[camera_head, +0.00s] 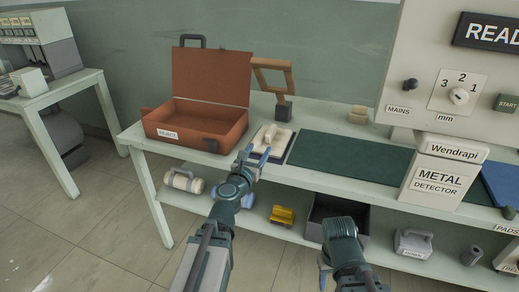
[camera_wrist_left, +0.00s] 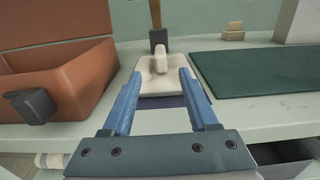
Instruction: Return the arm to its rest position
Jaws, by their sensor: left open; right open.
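My left gripper (camera_head: 257,160) is over the front edge of the bench, its blue fingers apart and empty. In the left wrist view its open fingers (camera_wrist_left: 160,95) point at a cream block with an upright grip (camera_wrist_left: 160,65), which lies beyond the fingertips on a dark mat. The same cream block (camera_head: 272,135) shows in the head view, just beyond the gripper. My right gripper (camera_head: 323,273) is low at the bottom of the head view, in front of the bench; only a blue part of it shows beside the arm, and nothing is seen in it.
An open brown case (camera_head: 190,130) marked REJECT stands left of the cream block. A wooden frame on a dark foot (camera_head: 283,108) stands behind it. A green mat (camera_head: 350,160) leads right to the metal detector (camera_head: 437,180). The lower shelf holds a dark bin (camera_head: 322,207) and a yellow item (camera_head: 283,216).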

